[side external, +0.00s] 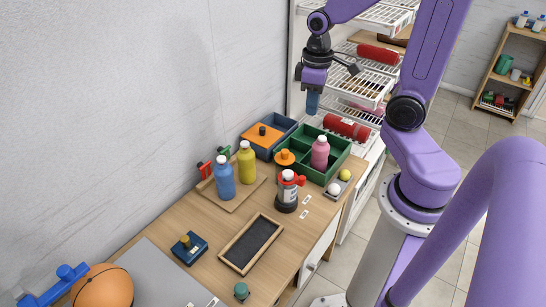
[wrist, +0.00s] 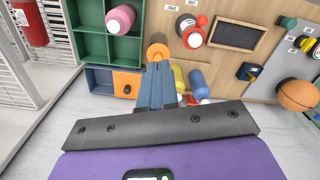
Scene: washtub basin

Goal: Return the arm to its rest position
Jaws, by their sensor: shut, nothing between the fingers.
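My gripper (side external: 312,103) hangs above the back of the wooden table, pointing down, with its fingers together and nothing between them. In the wrist view its blue fingers (wrist: 157,66) are closed and show over the orange-topped item and the table's edge. My purple arm is bent, with the wrist high over the green divided tray (side external: 338,165), clear of the things below in the side view.
A white wire rack (side external: 360,85) stands close behind my gripper.

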